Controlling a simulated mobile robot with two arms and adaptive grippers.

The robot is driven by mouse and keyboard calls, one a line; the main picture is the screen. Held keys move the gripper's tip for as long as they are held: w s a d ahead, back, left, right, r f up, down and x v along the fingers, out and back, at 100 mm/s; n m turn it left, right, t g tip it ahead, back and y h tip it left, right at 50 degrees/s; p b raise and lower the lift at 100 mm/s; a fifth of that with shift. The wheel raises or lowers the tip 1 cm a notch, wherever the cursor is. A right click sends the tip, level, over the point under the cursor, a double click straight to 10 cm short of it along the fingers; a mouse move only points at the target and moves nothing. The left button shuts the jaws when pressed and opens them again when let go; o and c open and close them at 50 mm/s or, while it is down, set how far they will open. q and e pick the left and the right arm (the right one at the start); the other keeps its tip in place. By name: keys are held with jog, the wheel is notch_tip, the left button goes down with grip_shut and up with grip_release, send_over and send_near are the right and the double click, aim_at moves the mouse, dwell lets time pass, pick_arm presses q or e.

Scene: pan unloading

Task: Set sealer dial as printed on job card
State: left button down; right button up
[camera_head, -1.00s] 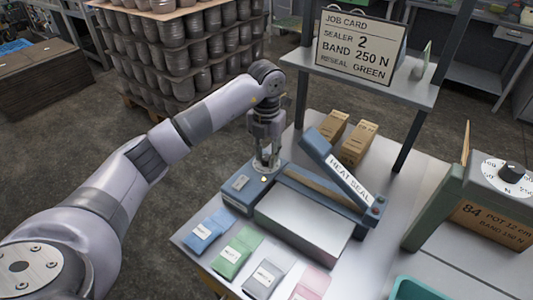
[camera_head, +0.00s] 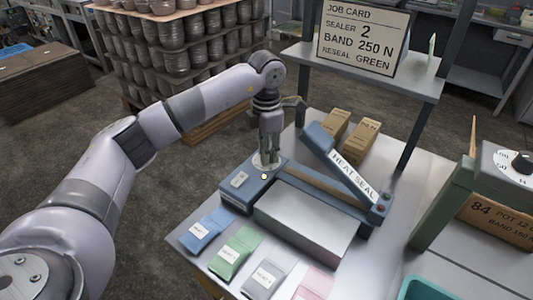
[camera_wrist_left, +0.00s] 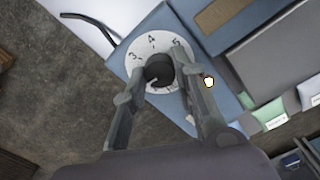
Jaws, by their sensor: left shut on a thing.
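The job card (camera_head: 361,38) on the shelf reads sealer 2, band 250 N, reseal green. The blue heat sealer (camera_head: 315,190) stands on the table. Its dial, at its left end, is a white disc (camera_wrist_left: 144,47) with a dark round knob (camera_wrist_left: 159,70). The numbers 3, 4 and 5 show in the left wrist view; fingers hide other marks. A pale line shows at the knob's lower left, but its setting is unclear. My left gripper (camera_head: 267,163) points down over the dial, shut on the knob with a finger on either side. My right gripper is out of view.
Blue, green, grey and pink packets (camera_head: 232,257) lie in front of the sealer. Cardboard boxes (camera_head: 358,141) stand behind it. A green-framed device (camera_head: 445,205) with another dial is at the right, near a teal bin (camera_head: 428,289). A small lamp (camera_wrist_left: 209,82) glows beside the dial.

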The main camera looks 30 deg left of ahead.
pick_arm(q)
jog(key=shift+m, duration=0.9)
jog(key=shift+b, duration=0.3)
jog(key=c, duration=1.3)
grip_release()
notch_tip(320, 180, up, 12)
